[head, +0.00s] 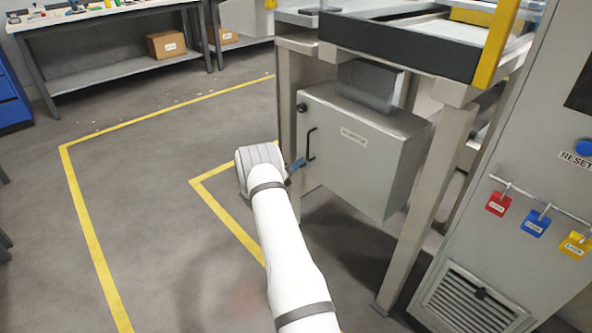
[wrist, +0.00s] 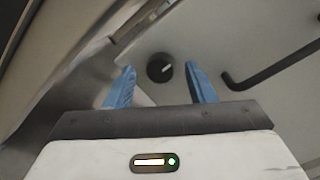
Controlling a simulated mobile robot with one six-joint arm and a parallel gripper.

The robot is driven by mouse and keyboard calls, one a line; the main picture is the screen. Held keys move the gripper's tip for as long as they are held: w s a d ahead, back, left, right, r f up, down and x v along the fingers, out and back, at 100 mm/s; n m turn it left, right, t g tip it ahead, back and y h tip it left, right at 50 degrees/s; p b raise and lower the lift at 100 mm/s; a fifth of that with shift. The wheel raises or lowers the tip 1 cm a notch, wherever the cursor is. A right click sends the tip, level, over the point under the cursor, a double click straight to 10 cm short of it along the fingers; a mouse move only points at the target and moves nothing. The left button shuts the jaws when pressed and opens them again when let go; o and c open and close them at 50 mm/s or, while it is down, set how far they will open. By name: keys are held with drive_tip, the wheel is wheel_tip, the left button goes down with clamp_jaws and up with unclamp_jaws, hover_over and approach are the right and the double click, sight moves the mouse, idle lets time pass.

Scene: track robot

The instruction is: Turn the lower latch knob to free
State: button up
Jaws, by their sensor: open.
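The grey cabinet (head: 350,150) under the machine frame has a black upper latch knob (head: 302,107) and a black bar handle (head: 311,144) on its door. The lower latch knob (wrist: 159,68) is round and black with a white pointer line slanting slightly up to the right. It shows in the wrist view between and ahead of my gripper's blue fingertips. In the head view it is hidden behind my gripper (head: 297,165). My gripper is open, with one finger to each side of the knob and gaps visible; no contact shows. The handle (wrist: 265,75) lies right in the wrist view.
A frame leg (head: 425,210) stands right of the cabinet. A control panel with red, blue and yellow padlocks (head: 535,222) stands farther right. Yellow floor lines (head: 90,230) mark open floor to the left. A workbench (head: 110,50) stands at the back left.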

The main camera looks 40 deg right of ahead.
drive_tip(key=shift+d, duration=0.3)
drive_tip(key=c, duration=1)
drive_tip(key=shift+m, duration=0.3)
drive_tip(key=shift+w+a+m+g+h+b, duration=0.1)
drive_tip(key=shift+m+g+h+b, duration=0.25)
drive_tip(key=shift+m+b, duration=3.2)
drive_tip(key=shift+w+m+g+h+b, duration=0.25)
drive_tip(key=shift+m+b, duration=1.25)
drive_tip(key=shift+m, duration=4.05)
drive_tip(key=shift+s, duration=0.15)
